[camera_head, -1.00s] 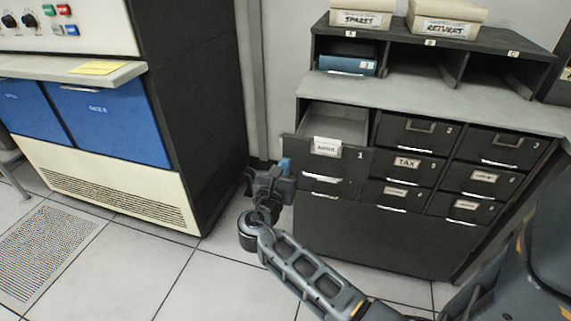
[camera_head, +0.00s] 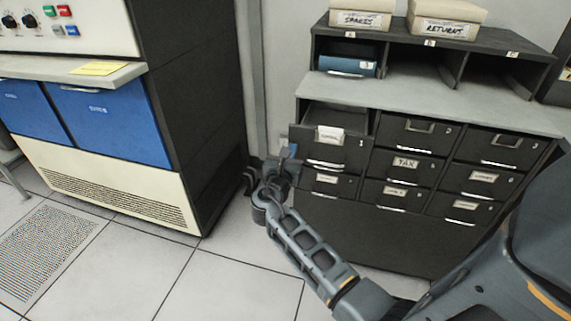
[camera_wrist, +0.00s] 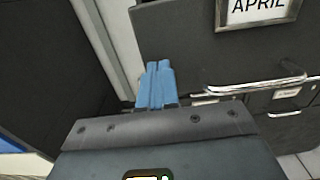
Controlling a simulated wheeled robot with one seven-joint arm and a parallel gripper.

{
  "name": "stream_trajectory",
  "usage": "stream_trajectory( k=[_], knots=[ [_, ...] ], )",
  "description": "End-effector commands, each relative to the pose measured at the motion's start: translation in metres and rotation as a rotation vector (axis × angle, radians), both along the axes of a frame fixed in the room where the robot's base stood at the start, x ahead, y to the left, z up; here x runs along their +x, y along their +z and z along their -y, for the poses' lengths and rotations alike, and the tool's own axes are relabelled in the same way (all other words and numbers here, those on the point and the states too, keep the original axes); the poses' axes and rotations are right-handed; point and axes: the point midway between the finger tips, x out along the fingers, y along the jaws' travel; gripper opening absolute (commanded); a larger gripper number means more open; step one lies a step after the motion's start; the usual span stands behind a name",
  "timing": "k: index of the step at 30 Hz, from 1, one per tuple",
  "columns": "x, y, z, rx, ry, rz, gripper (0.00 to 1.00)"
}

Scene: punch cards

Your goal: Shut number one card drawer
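The number one card drawer (camera_head: 346,151) is the top left drawer of the dark cabinet. It stands partly out, and a strip of its inside shows behind the front. Its front has a white label and a metal handle. In the wrist view the drawer front (camera_wrist: 192,52) fills the upper right, with an "APRIL" label and the handle (camera_wrist: 262,85). My gripper (camera_head: 288,155) is at the left edge of the drawer front. Its blue fingertips (camera_wrist: 157,85) are together with nothing between them, overlapping the front's lower left corner in view. I cannot tell if they touch it.
Several other cabinet drawers, including the TAX drawer (camera_head: 407,165), are shut. A grey counter (camera_head: 440,100) lies above them, with a blue drawer (camera_head: 347,62) in the shelf unit. A tall dark and cream machine (camera_head: 200,120) stands left. The floor (camera_head: 200,275) between is clear.

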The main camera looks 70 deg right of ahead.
Motion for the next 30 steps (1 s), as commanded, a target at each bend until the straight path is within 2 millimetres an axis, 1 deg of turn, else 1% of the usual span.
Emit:
stream_trajectory(
  k=[1, 6, 12, 15, 18, 21, 24, 30],
  knots=[
    [0.0, 0.001, 0.015, -0.001, -0.006, 0.003, 0.0],
    [0.004, -0.001, 0.057, 0.0, -0.006, 0.003, 0.0],
    [0.007, -0.001, 0.1, -0.001, -0.005, 0.002, 0.0],
    [0.009, -0.001, 0.117, -0.001, -0.003, 0.002, 0.0],
    [0.009, -0.001, 0.129, -0.001, -0.004, 0.002, 0.0],
    [0.01, -0.001, 0.138, 0.0, -0.003, 0.001, 0.0],
    [0.011, 0.0, 0.143, -0.001, -0.002, 0.001, 0.0],
    [0.011, 0.001, 0.147, -0.001, -0.001, 0.001, 0.0]
  ],
)
